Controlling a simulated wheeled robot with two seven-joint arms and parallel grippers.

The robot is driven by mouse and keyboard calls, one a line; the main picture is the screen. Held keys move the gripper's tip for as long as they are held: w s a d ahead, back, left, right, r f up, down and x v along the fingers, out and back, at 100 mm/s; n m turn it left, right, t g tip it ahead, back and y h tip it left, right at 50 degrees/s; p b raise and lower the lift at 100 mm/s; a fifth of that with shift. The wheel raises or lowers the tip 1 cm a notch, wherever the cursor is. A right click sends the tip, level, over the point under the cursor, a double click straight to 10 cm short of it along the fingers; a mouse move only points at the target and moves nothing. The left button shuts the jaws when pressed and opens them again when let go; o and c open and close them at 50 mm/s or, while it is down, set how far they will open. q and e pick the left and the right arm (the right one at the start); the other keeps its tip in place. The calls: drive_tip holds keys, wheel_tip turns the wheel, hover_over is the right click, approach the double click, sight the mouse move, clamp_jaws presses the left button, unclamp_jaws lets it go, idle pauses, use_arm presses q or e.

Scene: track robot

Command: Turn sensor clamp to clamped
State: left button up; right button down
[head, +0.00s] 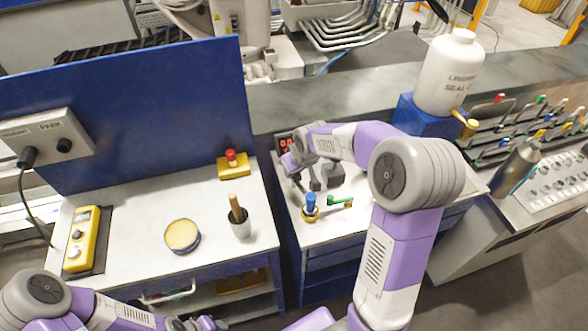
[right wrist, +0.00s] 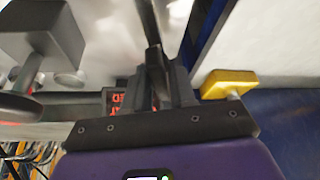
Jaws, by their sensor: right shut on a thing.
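My right gripper (head: 293,168) reaches down at the back left of the right-hand bench, partly covered by my own arm. In the right wrist view its dark fingers (right wrist: 155,72) are shut on a thin dark bar that looks like the handle of the sensor clamp. The fingers hide most of the clamp, and its setting cannot be read. A dark grey block (head: 326,175) stands close beside the gripper, and shows at the upper left of the right wrist view (right wrist: 42,32). Part of my left gripper (head: 192,323) shows at the bottom edge of the head view; its jaws are unclear.
A red digital display (head: 285,143) is behind the gripper. A blue-topped brass fitting (head: 311,206) and a green handle (head: 341,202) stand in front. A yellow box with a red button (head: 233,166) is left, across a gap between benches. A white bottle (head: 448,75) stands right.

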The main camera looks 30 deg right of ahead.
drive_tip(key=shift+m, duration=0.6)
drive_tip(key=shift+h, duration=0.3)
drive_tip(key=c, duration=0.9)
unclamp_jaws()
drive_tip(key=p+v, duration=0.1)
drive_tip(key=v, duration=0.6)
drive_tip(key=shift+s+r+p, duration=0.1)
drive_tip(key=shift+r+p, duration=0.2)
drive_tip(key=shift+r, duration=0.1)
